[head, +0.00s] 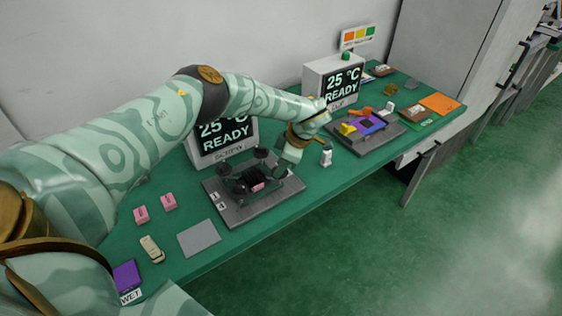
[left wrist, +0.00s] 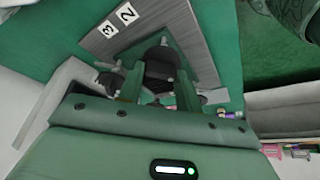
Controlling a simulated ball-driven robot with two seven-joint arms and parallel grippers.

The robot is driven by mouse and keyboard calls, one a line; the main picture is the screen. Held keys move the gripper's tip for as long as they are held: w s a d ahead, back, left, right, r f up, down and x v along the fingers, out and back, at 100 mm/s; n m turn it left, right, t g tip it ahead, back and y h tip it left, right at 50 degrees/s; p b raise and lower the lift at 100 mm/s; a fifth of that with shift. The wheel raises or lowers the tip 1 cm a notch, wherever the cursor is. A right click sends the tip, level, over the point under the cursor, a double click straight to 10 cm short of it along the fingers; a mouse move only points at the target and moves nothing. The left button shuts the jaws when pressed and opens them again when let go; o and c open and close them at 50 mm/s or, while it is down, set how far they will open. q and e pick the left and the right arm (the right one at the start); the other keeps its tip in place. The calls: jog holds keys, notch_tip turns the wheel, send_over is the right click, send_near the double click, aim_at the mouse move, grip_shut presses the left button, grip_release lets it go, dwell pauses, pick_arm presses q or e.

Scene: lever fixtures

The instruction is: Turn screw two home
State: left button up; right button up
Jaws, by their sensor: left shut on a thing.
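A dark grey fixture plate (head: 235,213) lies on the green bench and carries a black part with several black knob-headed screws, one of them the left-hand screw (head: 225,170). My left gripper (head: 285,167) comes down at the fixture's right side. In the left wrist view its two green fingers (left wrist: 158,88) are shut on a black screw knob (left wrist: 160,62). Number labels 2 (left wrist: 127,13) and 3 (left wrist: 108,31) are on the plate there. I cannot tell for certain which number the held screw has. My gripper hides this screw in the head view. My right gripper is not in view.
A monitor reading 25 °C READY (head: 228,137) stands behind the fixture. A small white item (head: 326,157) stands close right of my gripper. A second fixture (head: 367,135) with a purple part is farther right. Pink blocks (head: 141,214) and a grey pad (head: 198,239) lie front left.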

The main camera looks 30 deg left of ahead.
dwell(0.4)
pick_arm(q)
jog(key=o, duration=1)
jog(key=shift+r, duration=0.1)
jog(key=p+v, duration=0.2)
jog(key=v, duration=1.4)
jog(key=shift+r, duration=0.1)
